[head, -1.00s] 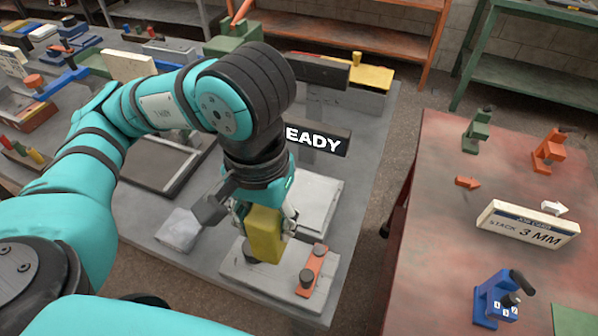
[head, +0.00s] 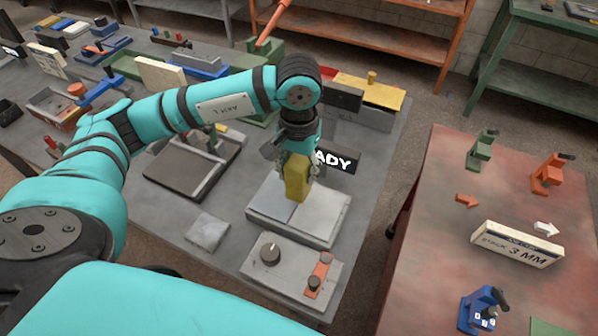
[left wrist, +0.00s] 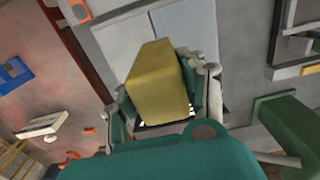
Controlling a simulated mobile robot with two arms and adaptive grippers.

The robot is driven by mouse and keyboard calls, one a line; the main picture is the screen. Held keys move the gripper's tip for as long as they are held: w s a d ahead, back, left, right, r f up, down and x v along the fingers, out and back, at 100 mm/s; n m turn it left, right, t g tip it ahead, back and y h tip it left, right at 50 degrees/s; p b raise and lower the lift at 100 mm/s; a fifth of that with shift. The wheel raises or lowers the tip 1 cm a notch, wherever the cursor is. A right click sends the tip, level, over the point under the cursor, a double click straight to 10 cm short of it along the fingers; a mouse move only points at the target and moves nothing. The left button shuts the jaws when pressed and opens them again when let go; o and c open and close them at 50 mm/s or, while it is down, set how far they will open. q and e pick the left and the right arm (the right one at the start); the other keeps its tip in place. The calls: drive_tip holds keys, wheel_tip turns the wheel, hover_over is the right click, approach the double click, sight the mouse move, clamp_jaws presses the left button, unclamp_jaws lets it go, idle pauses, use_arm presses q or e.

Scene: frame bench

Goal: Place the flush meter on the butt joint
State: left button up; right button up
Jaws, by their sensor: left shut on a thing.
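The yellow block that I take to be the flush meter (head: 297,178) is held upright in my left gripper (head: 298,165). The left wrist view also shows the flush meter (left wrist: 158,82) between the two fingers (left wrist: 165,100). The butt joint (head: 318,215) is two grey plates side by side on a low base, with a seam between them. The seam of the butt joint (left wrist: 152,27) shows beyond the block in the left wrist view. The block is over or on the plates; I cannot tell whether it touches them. My right gripper is not in view.
A control panel (head: 262,272) with a dark knob and an orange strip lies in front of the joint. A sign reading partly "ADY" (head: 340,159) stands close behind it. A grey slab (head: 207,232) lies at left. A red table (head: 430,215) stands right, across a gap.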

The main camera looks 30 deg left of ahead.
use_arm(q)
wheel_tip(320, 180, down, 3)
drive_tip(key=shift+r+p, duration=0.1)
drive_tip(key=shift+p, duration=0.85)
drive_tip(key=shift+w+f, duration=0.1)
drive_tip(key=shift+f, duration=0.3)
drive_tip(key=shift+f, duration=0.15)
drive_tip(key=o, duration=1.3)
drive_tip(key=shift+c, duration=0.2)
